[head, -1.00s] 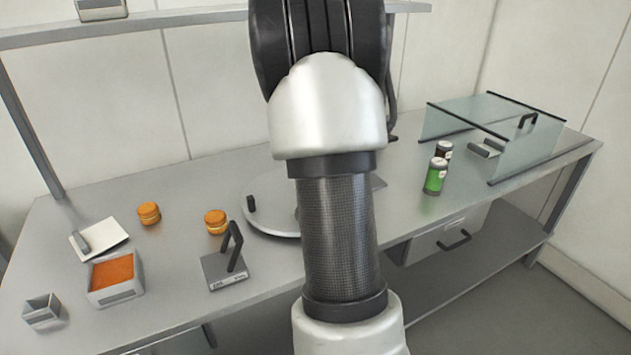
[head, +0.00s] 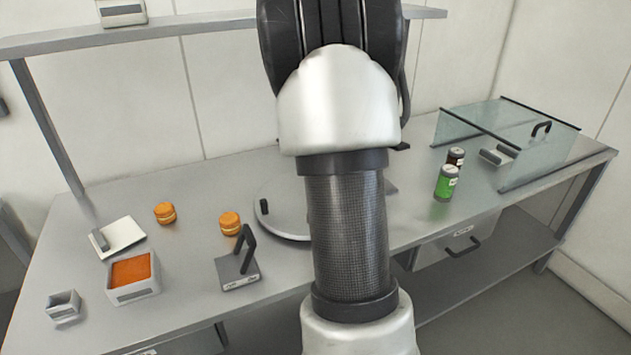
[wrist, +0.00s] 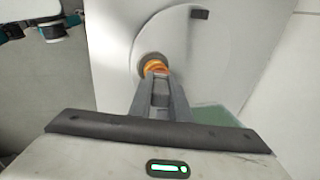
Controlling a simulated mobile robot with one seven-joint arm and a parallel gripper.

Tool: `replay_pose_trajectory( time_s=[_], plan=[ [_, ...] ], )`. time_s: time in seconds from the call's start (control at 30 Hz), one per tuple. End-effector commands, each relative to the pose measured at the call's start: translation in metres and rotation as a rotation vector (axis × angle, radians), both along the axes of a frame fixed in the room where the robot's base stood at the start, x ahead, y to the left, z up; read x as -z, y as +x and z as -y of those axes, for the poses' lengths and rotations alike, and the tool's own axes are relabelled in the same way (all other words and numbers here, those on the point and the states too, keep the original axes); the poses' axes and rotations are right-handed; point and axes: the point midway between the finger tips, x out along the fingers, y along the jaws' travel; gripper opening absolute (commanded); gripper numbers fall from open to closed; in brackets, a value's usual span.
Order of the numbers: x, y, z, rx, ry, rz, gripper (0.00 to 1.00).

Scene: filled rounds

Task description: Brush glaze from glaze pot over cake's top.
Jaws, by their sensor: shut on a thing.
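Behind that thing is a grey ring on a broad white surface, which looks like the round turntable. In the head view my own arm hides the gripper and much of the turntable (head: 268,222). Two orange filled rounds (head: 165,213) (head: 230,223) stand on the counter left of the turntable. No brush is clearly visible. I cannot tell for sure which container is the glaze pot.
A grey tub of orange stuff (head: 135,292), a small grey cup (head: 64,305), a white board (head: 122,238) and a black-handled block (head: 240,278) stand at left. A green jar (head: 446,184), a dark jar (head: 456,157) and a glass case (head: 510,140) are at right.

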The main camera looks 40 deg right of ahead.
Motion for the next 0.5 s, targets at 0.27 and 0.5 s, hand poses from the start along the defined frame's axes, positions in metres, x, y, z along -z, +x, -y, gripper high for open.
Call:
replay_pose_trajectory(
  time_s=[0.27, 0.5],
  plan=[
    [-0.023, 0.0, 0.0, 0.0, 0.0, 0.0, 0.0],
    [-0.022, 0.0, 0.0, 0.0, 0.0, 0.0, 0.0]
  ],
)
